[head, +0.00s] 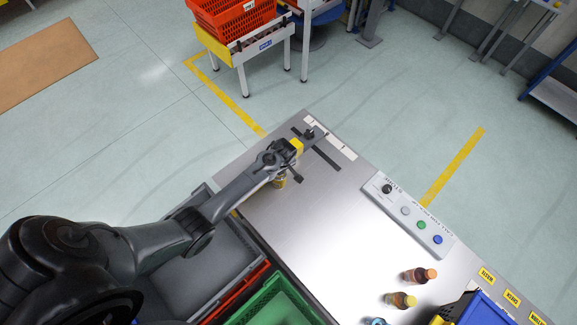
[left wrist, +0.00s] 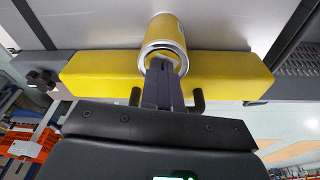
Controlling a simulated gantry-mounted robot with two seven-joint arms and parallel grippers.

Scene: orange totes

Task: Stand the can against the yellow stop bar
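The can (left wrist: 166,34) is yellow with a silver rim. In the left wrist view it is at the top middle, one end towards the camera, overlapping the far edge of the yellow stop bar (left wrist: 100,72); I cannot tell whether they touch. In the head view the can (head: 280,183) shows partly beneath my left arm, and a yellow piece of the bar (head: 296,146) shows beyond. My left gripper (left wrist: 164,68) has its dark fingers at the can's near end; whether they are open or shut on it is unclear. My right gripper is out of view.
A control box (head: 410,215) with buttons stands on the steel table's right side. Two bottles, one red-brown (head: 419,275) and one yellow-brown (head: 400,300), stand in front. A grey tote (head: 205,260) and a green crate (head: 275,303) lie at the near left. The table middle is clear.

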